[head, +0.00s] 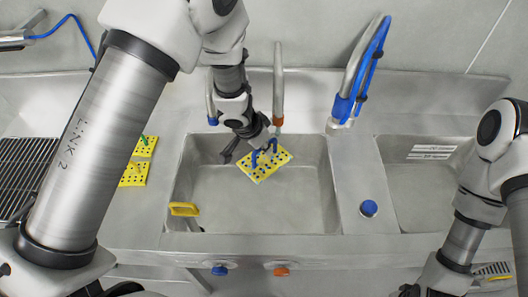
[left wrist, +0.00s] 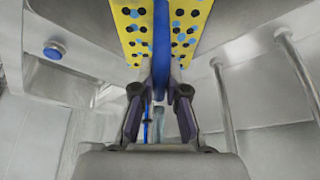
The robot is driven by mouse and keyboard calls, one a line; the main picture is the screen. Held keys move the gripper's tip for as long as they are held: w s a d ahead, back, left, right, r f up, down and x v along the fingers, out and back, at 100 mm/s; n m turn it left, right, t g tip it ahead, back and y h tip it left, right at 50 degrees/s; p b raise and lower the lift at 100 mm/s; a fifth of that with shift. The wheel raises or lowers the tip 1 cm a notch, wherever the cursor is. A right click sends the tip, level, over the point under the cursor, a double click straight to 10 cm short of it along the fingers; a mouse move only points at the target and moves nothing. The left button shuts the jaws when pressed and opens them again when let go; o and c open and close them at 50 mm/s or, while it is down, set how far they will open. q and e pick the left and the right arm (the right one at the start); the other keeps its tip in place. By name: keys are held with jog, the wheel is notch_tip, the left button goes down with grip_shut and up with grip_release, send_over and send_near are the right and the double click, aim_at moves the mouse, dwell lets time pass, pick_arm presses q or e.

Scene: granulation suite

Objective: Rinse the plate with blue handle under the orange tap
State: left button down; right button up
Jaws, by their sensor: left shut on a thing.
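The yellow dotted plate (head: 258,172) with a blue handle (head: 257,158) hangs tilted over the left basin. My left gripper (head: 262,143) is shut on the blue handle. In the left wrist view the fingers (left wrist: 161,88) close on the handle (left wrist: 161,40), with the plate (left wrist: 187,30) beyond it. The orange tap (head: 278,88) rises behind the basin, its orange tip just above the far edge of the plate. No water shows. An orange knob (head: 281,271) is on the sink front. My right gripper (head: 412,290) is at the bottom edge, its fingers too unclear to judge.
A blue-tipped tap (head: 210,98) stands left of the orange one; a blue knob (head: 220,270) is below. A blue hose sprayer (head: 364,72) stands right. A yellow handle (head: 184,209) is at the basin's front left. Other yellow plates (head: 134,174) lie left.

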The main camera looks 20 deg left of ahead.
pick_arm(q)
jog(key=shift+s+d, duration=0.25)
jog(key=shift+d, duration=0.3)
jog(key=shift+a, duration=0.15)
jog(key=shift+w+a, duration=0.25)
jog(key=shift+a, duration=0.25)
jog(key=shift+d, duration=0.15)
jog(key=shift+s+d, duration=0.25)
jog(key=shift+d, duration=0.25)
